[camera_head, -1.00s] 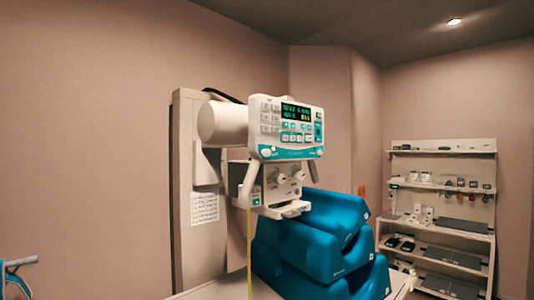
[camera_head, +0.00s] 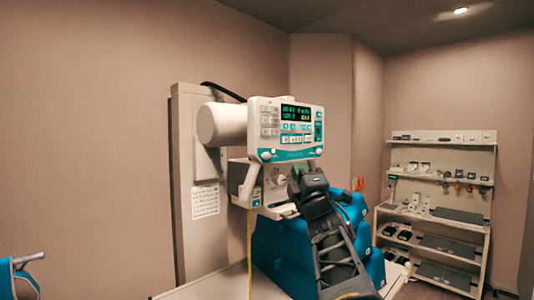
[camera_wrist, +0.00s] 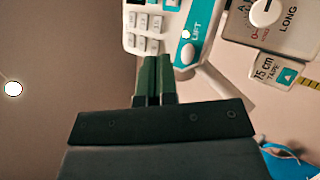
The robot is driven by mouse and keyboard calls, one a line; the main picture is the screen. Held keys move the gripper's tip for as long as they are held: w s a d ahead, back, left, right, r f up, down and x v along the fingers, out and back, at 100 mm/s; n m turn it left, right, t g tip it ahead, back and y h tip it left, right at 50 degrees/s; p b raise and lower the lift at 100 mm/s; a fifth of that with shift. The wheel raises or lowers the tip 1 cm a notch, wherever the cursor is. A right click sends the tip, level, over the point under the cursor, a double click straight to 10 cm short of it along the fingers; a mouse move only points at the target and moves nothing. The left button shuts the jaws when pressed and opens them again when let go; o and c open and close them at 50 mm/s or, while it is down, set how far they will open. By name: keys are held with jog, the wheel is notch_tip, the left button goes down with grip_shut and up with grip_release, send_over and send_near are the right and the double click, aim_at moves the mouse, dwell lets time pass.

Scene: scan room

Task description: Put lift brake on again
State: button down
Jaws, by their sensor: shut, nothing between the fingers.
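The tube head's control panel (camera_head: 288,130) has a lit display, keys and a teal lower strip. In the wrist view, the word LIFT stands on the teal strip (camera_wrist: 194,42), beside a round white button (camera_wrist: 187,34). That button also shows at the panel's lower left in the head view (camera_head: 267,156). My gripper (camera_wrist: 155,58) is shut and empty, its green fingers together, below the keypad and left of the LIFT button in the wrist view. In the head view my gripper (camera_head: 297,174) is in front of the tube head's lower part. I cannot tell whether it touches anything.
Blue cushions (camera_head: 275,245) are stacked below the head, partly hidden by my arm. A shelf unit (camera_head: 445,138) stands at right. A yellow tape hangs down.

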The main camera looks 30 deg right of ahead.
aim_at(266, 156)
jog(key=r+n, duration=0.1)
jog(key=s+r+n+t+y, duration=0.1)
jog(key=n, duration=0.1)
jog(key=shift+s+d+r+t+y, duration=0.1)
jog(key=shift+d+r+t+y, duration=0.1)
jog(key=shift+r+t+y, duration=0.1)
jog(key=shift+w+a+p, duration=0.25)
jog(key=shift+w+p, duration=0.2)
jog(key=shift+w, duration=1)
jog(key=shift+w+a+p, duration=0.3)
jog(key=shift+w+p, duration=0.1)
jog(key=shift+w, duration=1.05)
jog(key=shift+w+a+p, duration=0.25)
jog(key=shift+w+p, duration=0.2)
jog(key=shift+w, duration=1)
jog(key=shift+w+f, duration=0.15)
jog(key=shift+w+a+b, duration=0.1)
jog(key=shift+w+b, duration=0.2)
jog(key=shift+b, duration=0.15)
